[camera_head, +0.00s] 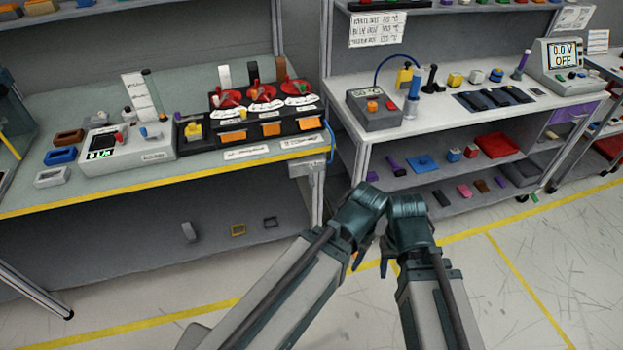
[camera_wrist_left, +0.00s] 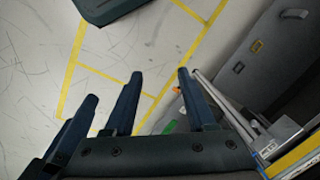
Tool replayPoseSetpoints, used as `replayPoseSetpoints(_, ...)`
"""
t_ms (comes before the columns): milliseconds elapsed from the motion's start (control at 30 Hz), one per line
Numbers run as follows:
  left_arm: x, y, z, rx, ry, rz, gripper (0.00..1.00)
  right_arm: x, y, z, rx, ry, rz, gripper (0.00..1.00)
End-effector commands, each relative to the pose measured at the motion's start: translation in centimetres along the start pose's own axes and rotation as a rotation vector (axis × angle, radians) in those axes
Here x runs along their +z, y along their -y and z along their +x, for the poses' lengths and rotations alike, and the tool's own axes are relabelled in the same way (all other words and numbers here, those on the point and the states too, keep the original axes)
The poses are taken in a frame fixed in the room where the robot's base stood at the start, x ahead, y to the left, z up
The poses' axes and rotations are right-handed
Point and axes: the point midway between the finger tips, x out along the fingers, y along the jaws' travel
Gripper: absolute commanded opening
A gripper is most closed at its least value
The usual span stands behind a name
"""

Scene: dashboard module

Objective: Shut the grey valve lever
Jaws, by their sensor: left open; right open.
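A black dashboard module (camera_head: 262,130) stands on the left workbench in the head view. It carries three red round valve parts (camera_head: 229,98) with white labels and small levers. A pale upright paddle (camera_head: 225,76) stands behind the left one, with dark and brown ones beside it. Which lever is the grey one, and its angle, I cannot tell. My right gripper (camera_head: 389,264) is open, low in front of the gap between the benches, well away from the module. My left gripper (camera_wrist_left: 158,75) is open and empty in the left wrist view, above the floor; the forearm mostly hides it in the head view.
A grey meter box (camera_head: 122,148) and small coloured bins (camera_head: 62,156) sit left of the module. The right bench (camera_head: 450,115) holds a grey control box (camera_head: 375,110) and other devices. The bench's yellow front edge (camera_head: 165,180) lies between my arms and the module. Open floor (camera_head: 540,270) is at the right.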

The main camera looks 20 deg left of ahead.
Motion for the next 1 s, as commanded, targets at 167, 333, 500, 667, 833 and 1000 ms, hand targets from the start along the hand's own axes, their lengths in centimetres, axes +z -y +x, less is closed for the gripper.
replayPoseSetpoints(167, 0.0, 0.0, 0.1, -0.002, -0.001, -0.002, 0.56, 0.0, 0.0, 0.1, 0.0, 0.0, 0.0, 0.54)
replayPoseSetpoints(333, -1.2, 1.7, 3.1, -0.085, -0.046, -0.078, 0.56, -0.2, 0.3, 3.2, 0.001, 0.0, 0.0, 0.54)
replayPoseSetpoints(500, -4.0, 6.0, 7.9, -0.286, -0.187, -0.258, 0.56, -0.6, 0.8, 9.2, 0.002, 0.0, -0.002, 0.54)
replayPoseSetpoints(667, -6.7, 10.1, 10.7, -0.466, -0.366, -0.41, 0.56, -0.9, 1.3, 14.4, 0.004, -0.001, -0.003, 0.54)
replayPoseSetpoints(833, -9.3, 13.5, 12.6, -0.622, -0.586, -0.529, 0.56, -1.2, 1.8, 19.9, 0.006, -0.001, -0.004, 0.54)
replayPoseSetpoints(1000, -11.9, 15.6, 13.6, -0.739, -0.827, -0.597, 0.56, -1.5, 2.3, 25.4, 0.008, -0.001, -0.005, 0.54)
